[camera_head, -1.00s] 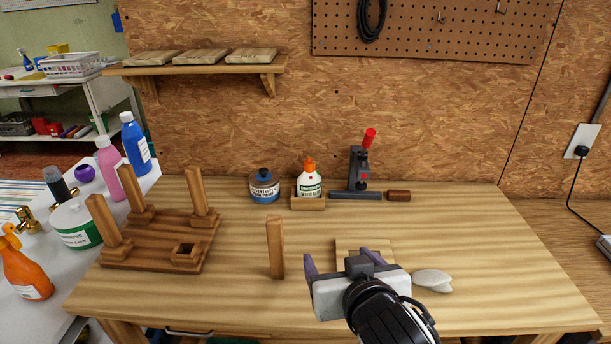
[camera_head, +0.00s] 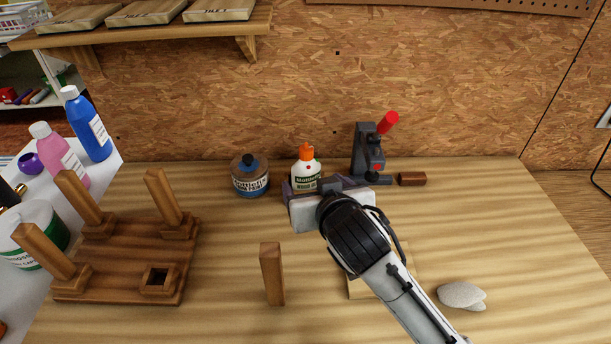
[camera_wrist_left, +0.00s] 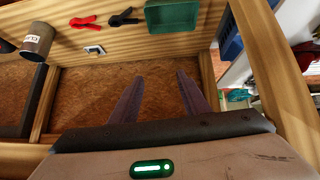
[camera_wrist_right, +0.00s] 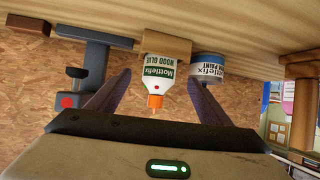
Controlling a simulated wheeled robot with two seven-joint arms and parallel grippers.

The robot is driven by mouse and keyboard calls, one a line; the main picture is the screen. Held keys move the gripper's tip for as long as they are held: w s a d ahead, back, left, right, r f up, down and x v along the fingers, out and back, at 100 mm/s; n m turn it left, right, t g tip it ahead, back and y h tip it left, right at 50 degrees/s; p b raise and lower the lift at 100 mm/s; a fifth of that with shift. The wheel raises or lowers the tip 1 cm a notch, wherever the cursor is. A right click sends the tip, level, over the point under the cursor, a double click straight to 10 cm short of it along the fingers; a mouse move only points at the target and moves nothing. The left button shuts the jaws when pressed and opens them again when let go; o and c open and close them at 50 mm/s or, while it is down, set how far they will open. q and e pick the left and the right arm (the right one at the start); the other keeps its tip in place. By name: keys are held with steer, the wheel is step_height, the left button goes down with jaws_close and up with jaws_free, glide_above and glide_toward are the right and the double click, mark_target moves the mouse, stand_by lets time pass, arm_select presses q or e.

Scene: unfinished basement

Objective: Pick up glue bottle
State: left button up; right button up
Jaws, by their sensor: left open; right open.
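The glue bottle (camera_head: 306,170), white with an orange cap and a green-and-white label, stands upright at the back of the workbench. My right gripper (camera_head: 316,184) is open just in front of it and hides its lower part. In the right wrist view the glue bottle (camera_wrist_right: 158,78) appears upside down between the spread fingers of my right gripper (camera_wrist_right: 160,84), its base by a wooden block (camera_wrist_right: 166,44). My left gripper (camera_wrist_left: 160,78) is open and empty in the left wrist view and is outside the head view.
A blue paint jar (camera_head: 250,178) stands left of the bottle, and a dark clamp (camera_head: 366,152) with a red handle stands right. An upright wooden post (camera_head: 272,274), a wooden frame (camera_head: 118,262) with legs and a pale stone (camera_head: 462,295) are nearer. The left wrist view shows a green bin (camera_wrist_left: 172,16).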

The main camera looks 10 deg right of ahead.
mark_target(309, 178)
steer(key=shift+x, duration=2.75)
steer(key=shift+r, duration=0.1)
steer(key=c, duration=1.1)
step_height(309, 178, up, 16)
steer(key=shift+c, duration=0.2)
